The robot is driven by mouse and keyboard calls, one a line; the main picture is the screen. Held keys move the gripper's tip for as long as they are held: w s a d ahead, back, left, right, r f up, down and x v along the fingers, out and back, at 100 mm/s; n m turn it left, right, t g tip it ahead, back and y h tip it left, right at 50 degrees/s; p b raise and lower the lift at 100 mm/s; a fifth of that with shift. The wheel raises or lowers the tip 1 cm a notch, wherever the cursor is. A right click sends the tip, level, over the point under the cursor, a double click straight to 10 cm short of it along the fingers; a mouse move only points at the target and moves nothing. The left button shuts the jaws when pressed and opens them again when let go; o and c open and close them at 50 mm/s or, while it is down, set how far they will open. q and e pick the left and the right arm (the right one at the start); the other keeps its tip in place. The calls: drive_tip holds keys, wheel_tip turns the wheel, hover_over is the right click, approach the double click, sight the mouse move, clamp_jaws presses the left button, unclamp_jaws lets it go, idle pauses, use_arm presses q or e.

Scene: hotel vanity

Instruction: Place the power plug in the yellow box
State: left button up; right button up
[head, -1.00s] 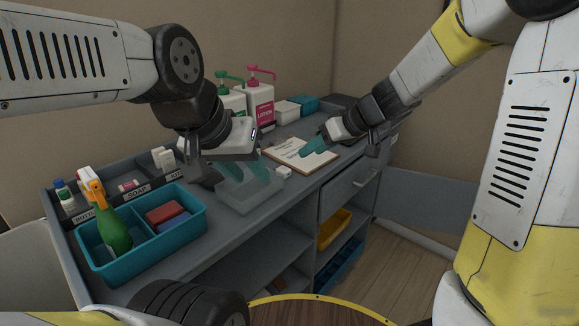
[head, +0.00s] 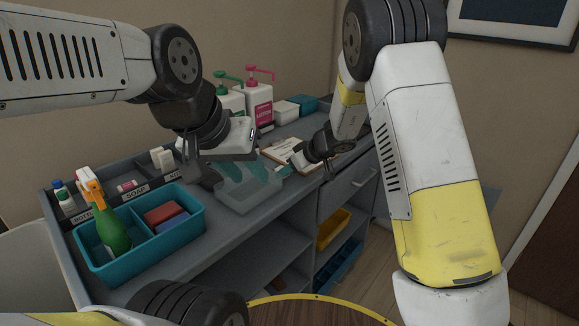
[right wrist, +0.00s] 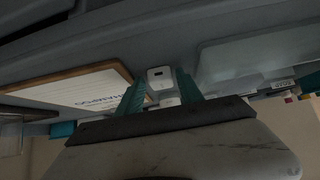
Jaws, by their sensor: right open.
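The white power plug (right wrist: 160,76) shows in the right wrist view on the grey counter, between and just beyond the teal fingertips of my right gripper (right wrist: 160,90). That gripper is open and has not closed on it. In the head view my right gripper (head: 285,170) is low over the counter's front edge, and the plug is hard to make out there. The yellow box (head: 333,229) sits in the shelf compartment under the drawer. My left gripper (head: 245,174) is open, its teal fingers apart over a translucent tray (head: 250,199).
A wood-backed card (head: 279,150) lies beside the right gripper. Lotion bottles (head: 258,105) stand behind. A teal caddy (head: 150,245) with a green spray bottle (head: 114,236) is at left. A blue bin (head: 338,265) sits below the yellow box.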

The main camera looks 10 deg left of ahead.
drive_tip(key=shift+a, duration=0.1)
drive_tip(key=shift+c, duration=0.2)
clamp_jaws()
